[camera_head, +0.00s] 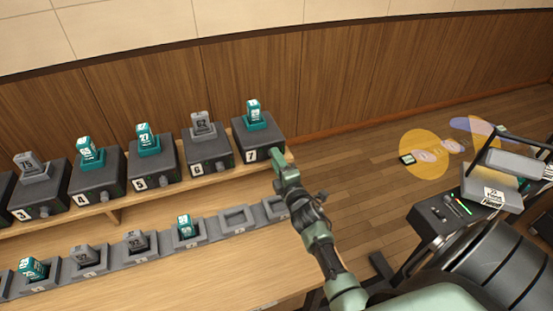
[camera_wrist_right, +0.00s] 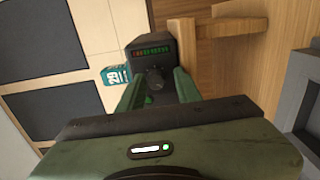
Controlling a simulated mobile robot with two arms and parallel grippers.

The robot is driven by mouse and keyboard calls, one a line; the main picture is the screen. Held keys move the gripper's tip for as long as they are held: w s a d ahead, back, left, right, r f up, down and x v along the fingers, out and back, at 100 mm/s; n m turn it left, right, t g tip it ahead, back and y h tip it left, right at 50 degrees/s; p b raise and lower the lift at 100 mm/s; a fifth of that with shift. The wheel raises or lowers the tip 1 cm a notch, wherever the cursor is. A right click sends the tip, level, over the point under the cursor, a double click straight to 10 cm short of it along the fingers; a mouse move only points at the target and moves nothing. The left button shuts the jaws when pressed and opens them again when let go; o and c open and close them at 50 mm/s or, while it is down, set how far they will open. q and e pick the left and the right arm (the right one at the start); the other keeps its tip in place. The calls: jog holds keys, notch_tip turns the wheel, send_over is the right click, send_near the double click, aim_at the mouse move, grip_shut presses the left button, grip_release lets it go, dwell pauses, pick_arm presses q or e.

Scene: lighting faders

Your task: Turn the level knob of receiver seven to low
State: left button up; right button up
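Receiver seven (camera_head: 256,143) is the dark box at the right end of the upper shelf, marked 7, with a teal pack (camera_head: 254,114) in its top. In the wrist view, its front panel shows a dark round level knob (camera_wrist_right: 154,78) beside a lit row of red and green marks (camera_wrist_right: 152,51). My right gripper (camera_head: 280,156) is at the front of receiver seven. In the wrist view its green fingers (camera_wrist_right: 158,82) are apart, one on each side of the knob; I cannot tell whether they touch it. In the head view the gripper hides the knob. My left gripper is not in view.
Other receivers (camera_head: 206,154) stand left along the same shelf. Below, a row of charging cradles (camera_head: 238,219) holds several packs, with some cradles empty. A dark console (camera_head: 445,215) stands at right. Open wooden floor (camera_head: 375,190) lies between.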

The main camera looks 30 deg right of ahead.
jog(key=shift+r, duration=0.15)
jog(key=b+v, duration=0.1)
jog(key=v, duration=0.6)
jog(key=shift+s, duration=0.4)
jog(key=shift+a, duration=0.1)
